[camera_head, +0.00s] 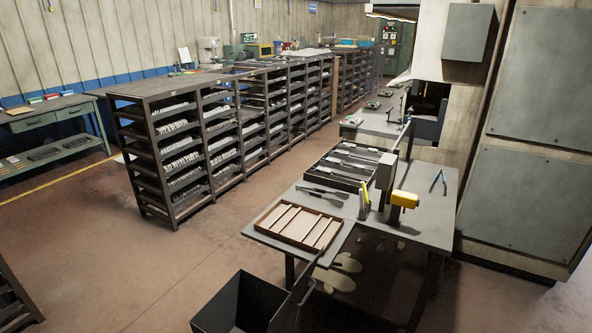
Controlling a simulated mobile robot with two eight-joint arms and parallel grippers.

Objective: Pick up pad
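No single pad can be told apart with certainty. A shallow brown tray (258,226) with several pale, long flat pieces (300,225) lies on the near left end of the grey worktable (425,224). A darker tray (312,176) behind it holds several grey, narrow flat pieces (357,159). Neither of my grippers shows in the head view.
A dark open bin (215,318) stands on the floor before the table. Dark racks (172,105) with many grey parts stand left. Brown floor (150,255) between is clear.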

